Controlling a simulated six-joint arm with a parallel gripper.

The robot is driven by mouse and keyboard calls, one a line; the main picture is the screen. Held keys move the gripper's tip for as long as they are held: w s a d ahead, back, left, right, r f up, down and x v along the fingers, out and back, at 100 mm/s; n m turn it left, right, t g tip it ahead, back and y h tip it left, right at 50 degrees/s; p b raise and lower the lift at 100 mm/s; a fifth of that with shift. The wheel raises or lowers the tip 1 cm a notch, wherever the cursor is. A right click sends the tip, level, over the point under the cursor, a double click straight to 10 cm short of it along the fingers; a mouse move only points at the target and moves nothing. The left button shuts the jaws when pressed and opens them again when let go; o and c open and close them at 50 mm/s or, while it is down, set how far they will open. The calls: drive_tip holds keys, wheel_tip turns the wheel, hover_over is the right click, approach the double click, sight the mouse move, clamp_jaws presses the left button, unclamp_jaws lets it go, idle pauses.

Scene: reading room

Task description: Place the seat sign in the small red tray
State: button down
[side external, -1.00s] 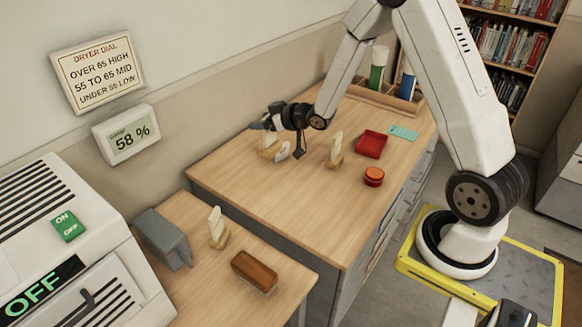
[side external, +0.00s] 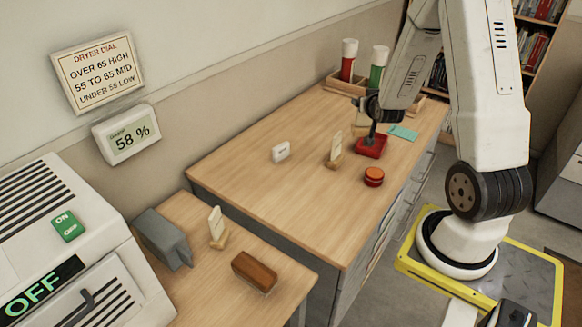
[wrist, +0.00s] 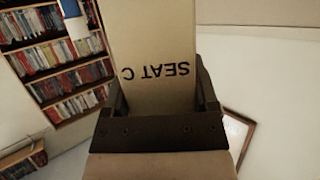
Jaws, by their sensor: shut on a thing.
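The seat sign (wrist: 155,45), a tan card marked "SEAT C", fills the upper middle of the wrist view with its lettering upside down. My gripper (wrist: 160,105) is shut on it, one dark finger at each side. In the side view my gripper (side external: 368,112) is over the small red tray (side external: 372,150) at the back right of the wooden table. The held sign is mostly hidden behind the arm and gripper there, so I cannot tell whether it touches the tray.
Another pale card in a wooden stand (side external: 334,151) is left of the tray. A small white tag (side external: 281,152) lies further left. A red-orange round button (side external: 374,176) is in front, a teal card (side external: 402,132) to the right. Colored tubes (side external: 379,68) stand behind.

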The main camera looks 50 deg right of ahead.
drive_tip(key=s+d+m+g+h, duration=0.2)
drive_tip(key=s+d+m+g, duration=0.2)
drive_tip(key=s, duration=0.5)
drive_tip(key=w+d+f, duration=0.9)
drive_tip(key=d, duration=0.1)
drive_tip(key=shift+w+f, duration=0.15)
drive_tip(key=shift+f, duration=0.05)
drive_tip(key=shift+w+d+f, duration=0.15)
drive_tip(key=shift+f, duration=1.7)
drive_tip(key=shift+f, duration=0.15)
